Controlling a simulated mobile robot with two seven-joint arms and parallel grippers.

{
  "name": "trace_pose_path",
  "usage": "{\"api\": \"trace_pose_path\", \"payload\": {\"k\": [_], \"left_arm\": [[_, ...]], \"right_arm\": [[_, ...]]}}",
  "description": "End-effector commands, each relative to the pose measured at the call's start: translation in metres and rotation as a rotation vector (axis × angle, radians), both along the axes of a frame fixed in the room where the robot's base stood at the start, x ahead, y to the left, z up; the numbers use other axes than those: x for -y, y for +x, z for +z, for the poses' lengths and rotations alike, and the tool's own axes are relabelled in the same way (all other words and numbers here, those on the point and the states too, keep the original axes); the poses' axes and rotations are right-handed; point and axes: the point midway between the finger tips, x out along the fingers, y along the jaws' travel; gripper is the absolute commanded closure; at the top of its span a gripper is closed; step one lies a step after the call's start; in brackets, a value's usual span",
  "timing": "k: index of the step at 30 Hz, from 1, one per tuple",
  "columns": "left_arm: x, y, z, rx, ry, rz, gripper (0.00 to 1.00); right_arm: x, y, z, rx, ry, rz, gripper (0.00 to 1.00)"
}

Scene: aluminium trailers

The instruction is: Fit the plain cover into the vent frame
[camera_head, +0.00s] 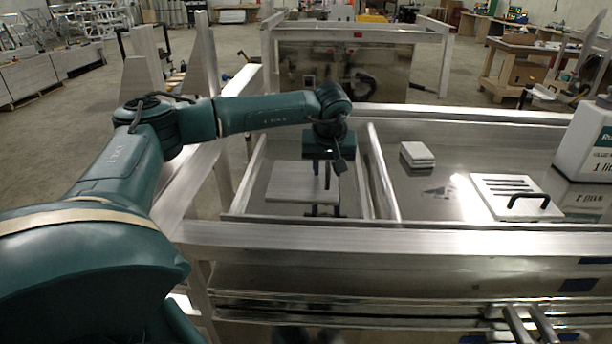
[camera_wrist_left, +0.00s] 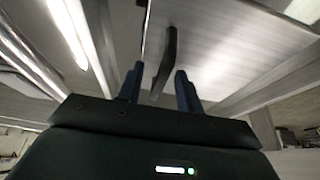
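A plain pale plate, seemingly the plain cover (camera_head: 290,183), lies in the railed bay at the centre of the head view; my gripper partly hides it. It fills the upper right of the left wrist view (camera_wrist_left: 225,50), with a dark handle (camera_wrist_left: 168,60) standing out from it. My left gripper (camera_head: 322,185) points down over the plate. Its two fingers (camera_wrist_left: 160,88) are apart, one on each side of the handle, with gaps visible. A slotted cover (camera_head: 490,185) with a black handle lies to the right. I cannot make out the vent frame with certainty. My right gripper is out of view.
Aluminium rails (camera_head: 400,238) border the bay in front, and a bar (camera_head: 383,172) runs along its right side. A small stack of pale blocks (camera_head: 417,155) and a white bottle (camera_head: 588,140) stand on the shiny surface to the right.

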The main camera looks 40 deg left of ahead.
Motion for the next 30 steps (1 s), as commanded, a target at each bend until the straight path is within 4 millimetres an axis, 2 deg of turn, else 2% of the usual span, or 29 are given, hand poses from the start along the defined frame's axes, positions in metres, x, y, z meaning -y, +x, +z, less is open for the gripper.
{"api": "trace_pose_path", "payload": {"k": [6, 19, 30], "left_arm": [[0.0, 0.0005, -0.0007, 0.001, 0.0, -0.001, 0.64], [0.0, 0.0004, -0.0002, 0.001, 0.0, 0.0, 1.0], [0.0, 0.0007, 0.0005, 0.003, 0.0, -0.001, 1.0]], "right_arm": [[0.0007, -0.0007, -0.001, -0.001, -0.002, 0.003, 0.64], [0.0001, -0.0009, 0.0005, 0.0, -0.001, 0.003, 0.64], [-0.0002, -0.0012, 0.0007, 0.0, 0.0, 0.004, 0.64]]}}
